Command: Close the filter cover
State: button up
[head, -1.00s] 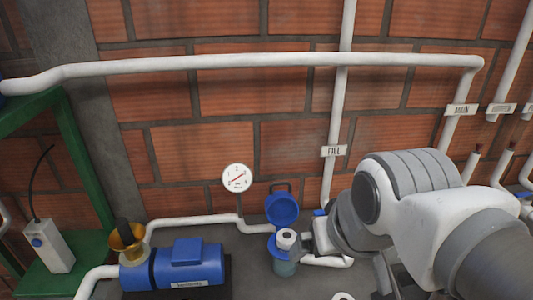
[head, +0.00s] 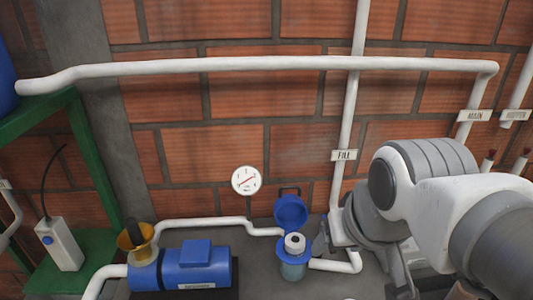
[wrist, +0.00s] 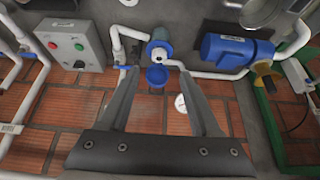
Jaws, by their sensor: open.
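The filter (head: 293,269) is a small clear and blue housing on the pipe, with a white cartridge (head: 295,243) showing at its top. Its round blue cover (head: 291,212) is swung open and stands up behind the housing, against the wall side. In the wrist view the filter (wrist: 160,50) and the open cover (wrist: 157,77) lie between my fingers in the picture. My gripper (wrist: 158,72) is open and empty, its two fingers wide apart. In the head view my arm is to the right of the filter, apart from it.
A blue pump (head: 197,268) with a brass-coloured funnel (head: 136,241) stands left of the filter. A gauge (head: 245,180) and white pipes (head: 250,64) run along the brick wall. A control box (wrist: 66,46) shows upper left in the wrist view. A green frame (head: 85,150) is at left.

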jog(key=shift+g, duration=0.3)
jog(key=w+r, duration=0.1)
jog(key=w, duration=0.2)
jog(key=w+r, duration=0.1)
jog(key=w, duration=0.3)
jog(key=w+r, duration=0.2)
jog(key=w, duration=0.1)
jog(key=shift+w+a+r+p, duration=0.1)
jog(key=shift+w+a+p, duration=0.1)
jog(key=shift+p, duration=0.2)
grip_shut()
jog(key=w+f+g+p, duration=0.1)
jog(key=w+f+p, duration=0.15)
jog(key=w, duration=1.75)
jog(key=w+a+f, duration=0.1)
jog(key=w+f, duration=0.6)
jog(key=w, duration=0.2)
jog(key=shift+g, duration=0.3)
jog(key=shift+s+a+f+p, duration=0.15)
jog(key=shift+f+p, duration=0.3)
jog(key=shift+f, duration=2.15)
jog(key=shift+s+f+p, duration=0.2)
jog(key=shift+f+p, duration=0.2)
jog(key=shift+f, duration=2.2)
